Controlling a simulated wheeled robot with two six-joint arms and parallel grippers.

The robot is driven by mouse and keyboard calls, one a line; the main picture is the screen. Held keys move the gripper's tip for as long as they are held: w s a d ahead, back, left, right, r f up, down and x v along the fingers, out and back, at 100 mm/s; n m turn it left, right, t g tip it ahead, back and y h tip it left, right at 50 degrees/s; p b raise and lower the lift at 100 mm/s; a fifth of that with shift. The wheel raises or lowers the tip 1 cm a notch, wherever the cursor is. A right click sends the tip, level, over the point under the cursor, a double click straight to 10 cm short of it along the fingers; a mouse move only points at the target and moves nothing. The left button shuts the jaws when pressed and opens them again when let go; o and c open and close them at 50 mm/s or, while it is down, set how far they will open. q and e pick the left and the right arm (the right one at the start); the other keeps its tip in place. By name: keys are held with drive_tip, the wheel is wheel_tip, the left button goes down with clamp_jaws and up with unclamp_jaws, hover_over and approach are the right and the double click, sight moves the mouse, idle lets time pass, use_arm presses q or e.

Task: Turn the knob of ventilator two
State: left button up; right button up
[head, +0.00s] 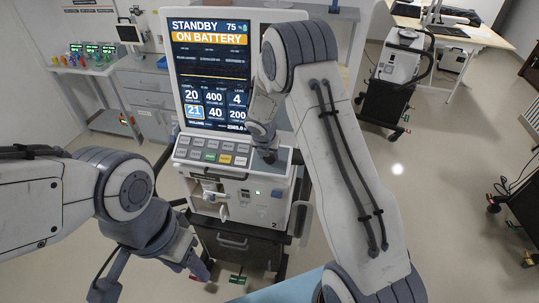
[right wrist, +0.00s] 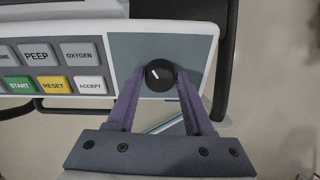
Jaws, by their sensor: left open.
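Ventilator two (head: 240,190), with a small "2" low on its front, stands in the middle of the head view. Its lit screen (head: 210,75) reads "STANDBY" and "ON BATTERY". In the right wrist view, its round black knob (right wrist: 159,75) with a slanted white mark sits on a grey panel right of the buttons. My right gripper (right wrist: 161,72) has one purple finger on each side of the knob, closed up against it. In the head view my right arm hides much of the knob area. My left gripper (head: 152,280) is open and empty, low in front of the ventilator's left side.
A button panel (head: 212,154) lies left of the knob. A side table with small coloured items (head: 90,60) stands at the back left. Another machine on a dark cart (head: 395,75) stands at the back right. The floor (head: 440,180) to the right is mostly clear.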

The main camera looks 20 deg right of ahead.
clamp_jaws()
drive_tip(key=shift+m, duration=0.3)
drive_tip(key=m+b, duration=0.1)
drive_tip(key=m, duration=0.1)
drive_tip(key=shift+d+m, duration=0.1)
drive_tip(key=shift+m, duration=0.3)
drive_tip(key=m+b, duration=0.2)
drive_tip(key=m, duration=0.1)
drive_tip(key=shift+s+d+f+m+t+y, duration=0.1)
drive_tip(key=shift+f+m+t+y, duration=0.05)
drive_tip(key=shift+m+t+y, duration=0.15)
drive_tip(key=m+b, duration=0.4)
drive_tip(key=m, duration=0.1)
drive_tip(key=shift+s+f, duration=0.1)
drive_tip(key=shift+s, duration=0.05)
drive_tip(key=m+b, duration=0.3)
drive_tip(key=shift+t, duration=0.4)
drive_tip(key=shift+s+m+b, duration=0.1)
drive_tip(key=shift+m+b, duration=0.95)
drive_tip(key=shift+m, duration=0.25)
